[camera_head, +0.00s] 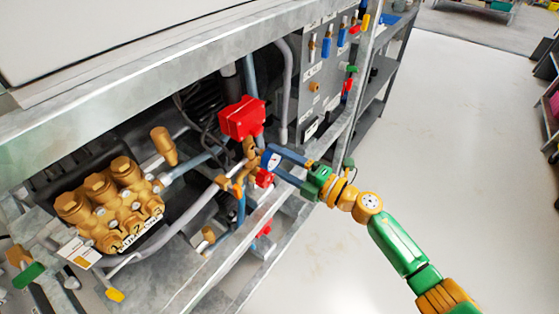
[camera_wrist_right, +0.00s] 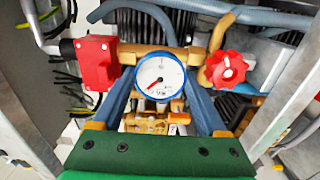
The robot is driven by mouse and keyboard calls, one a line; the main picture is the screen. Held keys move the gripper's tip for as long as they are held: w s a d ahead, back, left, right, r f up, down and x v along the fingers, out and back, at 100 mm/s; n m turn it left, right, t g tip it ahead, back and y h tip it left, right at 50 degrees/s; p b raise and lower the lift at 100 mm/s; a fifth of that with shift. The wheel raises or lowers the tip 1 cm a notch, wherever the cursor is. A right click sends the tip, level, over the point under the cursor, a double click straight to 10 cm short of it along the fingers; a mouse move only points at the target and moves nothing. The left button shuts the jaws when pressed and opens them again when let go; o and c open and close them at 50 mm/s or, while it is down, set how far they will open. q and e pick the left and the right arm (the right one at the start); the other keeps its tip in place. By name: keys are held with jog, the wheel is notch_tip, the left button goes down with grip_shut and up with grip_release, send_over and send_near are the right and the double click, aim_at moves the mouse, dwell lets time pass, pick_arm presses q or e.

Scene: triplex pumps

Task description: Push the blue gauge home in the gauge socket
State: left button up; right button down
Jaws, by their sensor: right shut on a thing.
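The blue gauge (camera_wrist_right: 160,78), with a round white dial and blue rim, faces my right wrist camera. In the head view the gauge (camera_head: 271,160) shows small at the brass fitting (camera_head: 240,178). My right gripper (camera_head: 278,165) is shut on it, with one blue finger on each side of the rim; the right gripper (camera_wrist_right: 160,88) also fills the lower wrist view. The gauge lies in front of the brass manifold (camera_wrist_right: 140,50). The gauge socket is hidden behind the gauge, so I cannot tell how deep the stem sits. My left gripper is not in view.
A red box (camera_wrist_right: 96,62) is left of the gauge and a red handwheel (camera_wrist_right: 228,68) is right of it. A brass pump (camera_head: 112,205) stands at left in the head view. A metal frame rail (camera_head: 225,232) runs below the arm. Open floor (camera_head: 455,150) lies right.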

jog(key=shift+b+x, duration=0.35)
jog(key=shift+x, duration=0.85)
dwell(0.3)
grip_release()
jog(key=shift+s+d, duration=0.1)
jog(key=shift+d, duration=0.05)
jog(key=v, duration=0.7)
jog(key=shift+p, duration=0.4)
